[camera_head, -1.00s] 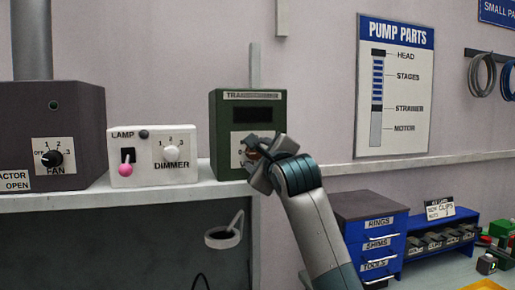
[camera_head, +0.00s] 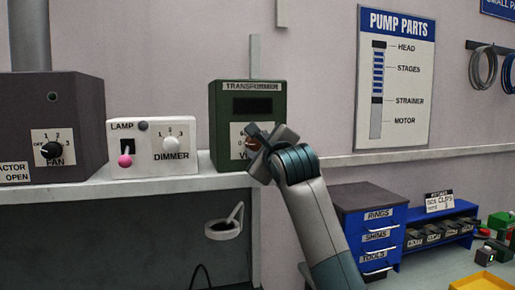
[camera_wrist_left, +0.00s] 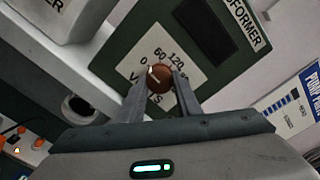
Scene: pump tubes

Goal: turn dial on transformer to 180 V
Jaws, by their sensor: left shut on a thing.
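The green transformer (camera_head: 228,107) stands on the shelf, with a dark, blank display (camera_head: 252,105) above its dial plate. Its brown round dial shows in the left wrist view (camera_wrist_left: 160,78) on a white plate marked 0, 60, 120 and VOLTS. A small white mark on the dial lies toward its left side in that view, roughly on the 0 side. The fingers hide part of the scale. My left gripper (camera_head: 255,148) is shut on the dial; its two fingers (camera_wrist_left: 161,86) sit on either side of it. My right gripper is not in view.
The white lamp and dimmer box (camera_head: 152,147) stands just left of the transformer, with the dark fan box (camera_head: 82,107) beyond. The shelf edge (camera_head: 120,190) runs below. A blue drawer unit (camera_head: 367,227) stands at the lower right.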

